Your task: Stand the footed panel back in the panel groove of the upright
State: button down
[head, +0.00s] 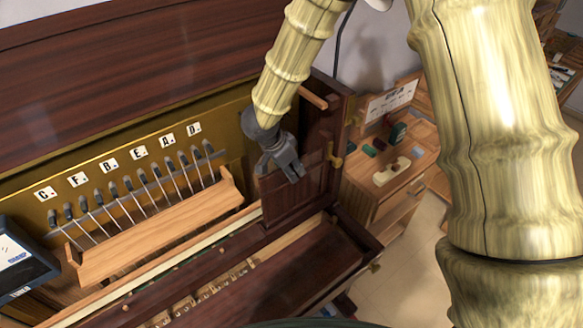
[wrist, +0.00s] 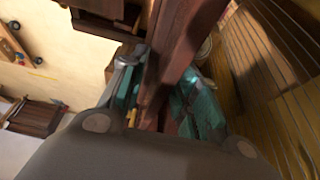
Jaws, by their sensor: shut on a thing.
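The footed panel (head: 283,203) is a dark red-brown wooden board, standing roughly upright at the right end of the opened upright piano (head: 110,60). My gripper (head: 284,172) is shut on it near its upper part. In the wrist view the panel (wrist: 180,50) runs between my two teal-padded fingertips (wrist: 163,98), one on each side. The panel groove cannot be made out. I cannot tell whether the panel's lower edge is seated or just above the wood. Its feet are not clearly visible.
A row of hammers (head: 140,200) and a light wooden rail (head: 160,228) lie left of the panel, below lettered tags. A meter box (head: 22,258) sits at far left. A wooden cabinet (head: 385,195) with small tools stands to the right. Strings (wrist: 270,70) show close at right in the wrist view.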

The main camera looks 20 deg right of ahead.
jog(key=shift+p, duration=0.4)
dwell(0.4)
jog(key=c, duration=1)
grip_release()
jog(key=shift+o, duration=0.2)
jog(key=v, duration=1.2)
jog(key=shift+d+r, duration=0.1)
